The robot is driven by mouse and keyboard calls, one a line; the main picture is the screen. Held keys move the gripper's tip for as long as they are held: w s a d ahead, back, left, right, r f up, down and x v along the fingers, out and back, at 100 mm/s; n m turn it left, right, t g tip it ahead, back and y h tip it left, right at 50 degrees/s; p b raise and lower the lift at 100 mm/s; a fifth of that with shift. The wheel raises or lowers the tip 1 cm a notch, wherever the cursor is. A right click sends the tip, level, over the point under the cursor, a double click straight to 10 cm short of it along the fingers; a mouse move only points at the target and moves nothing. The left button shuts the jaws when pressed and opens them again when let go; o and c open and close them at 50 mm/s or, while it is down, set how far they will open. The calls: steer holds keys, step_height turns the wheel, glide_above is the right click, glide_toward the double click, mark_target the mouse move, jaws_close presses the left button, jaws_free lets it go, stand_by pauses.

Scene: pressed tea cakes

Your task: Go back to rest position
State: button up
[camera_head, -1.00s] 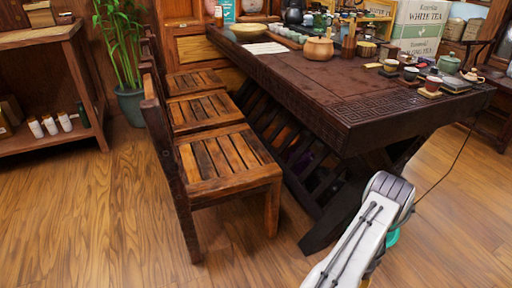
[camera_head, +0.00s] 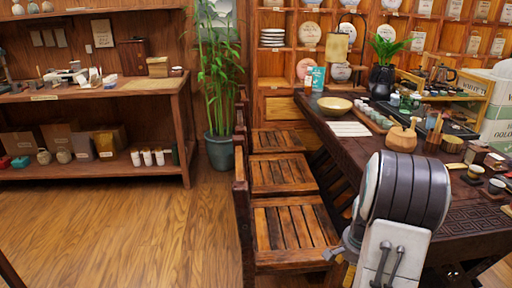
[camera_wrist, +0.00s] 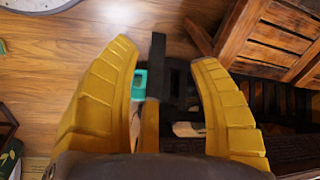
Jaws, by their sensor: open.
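My gripper (camera_wrist: 163,40) has two yellow curved fingers spread apart in the wrist view, with no object held between them. It points down over the wooden floor (camera_wrist: 70,45), beside the slatted chair at the upper right of that view. In the head view my arm stands raised and bent in the right foreground, in front of the dark tea table (camera_head: 345,118). The fingers are mostly hidden there behind the arm. The arm also covers part of the table and the nearest chair (camera_head: 290,232).
Several wooden chairs line the table's left side. A potted bamboo (camera_head: 220,150) and a wooden shelf (camera_head: 100,185) with boxes and jars stand at the left. Teaware, including a wooden pot (camera_head: 401,140) and a yellow bowl (camera_head: 334,105), covers the tabletop. Floor is free at the lower left (camera_head: 130,235).

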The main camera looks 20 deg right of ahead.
steer(key=a+r+n+t+p, duration=0.1)
steer(key=a+r+n+p, duration=0.3)
steer(key=a+r, duration=0.45)
steer(key=a+r+n+p, duration=0.3)
steer(key=a+r+p, duration=0.25)
steer(key=r, duration=0.65)
steer(key=s+a+r+n+t+y+p, duration=0.1)
steer(key=s+a+r+n+p, duration=0.7)
steer(key=a+r, duration=0.5)
steer(key=shift+s+r+n+p, duration=0.45)
steer(key=shift+s+p, duration=0.1)
steer(key=shift+s, duration=0.2)
